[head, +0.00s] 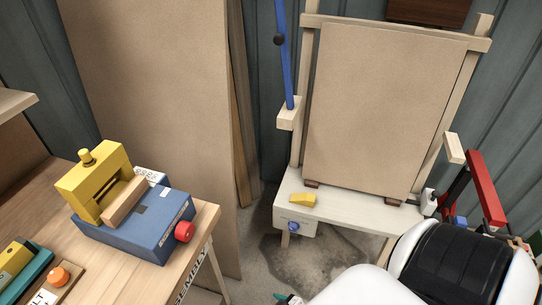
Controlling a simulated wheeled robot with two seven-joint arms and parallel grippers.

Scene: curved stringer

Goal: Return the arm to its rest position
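A white and black arm link (450,265) of mine fills the bottom right corner. I cannot make out its gripper; no fingers show clearly. My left arm and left gripper are not in this view. Nothing is seen held.
A wooden bench (190,268) at left bears a blue and yellow press (140,235) with a red knob. An easel-like stand (350,210) holds a brown board (375,105), with a yellow block (303,199) on its ledge. A red bar (486,190) stands close to my arm.

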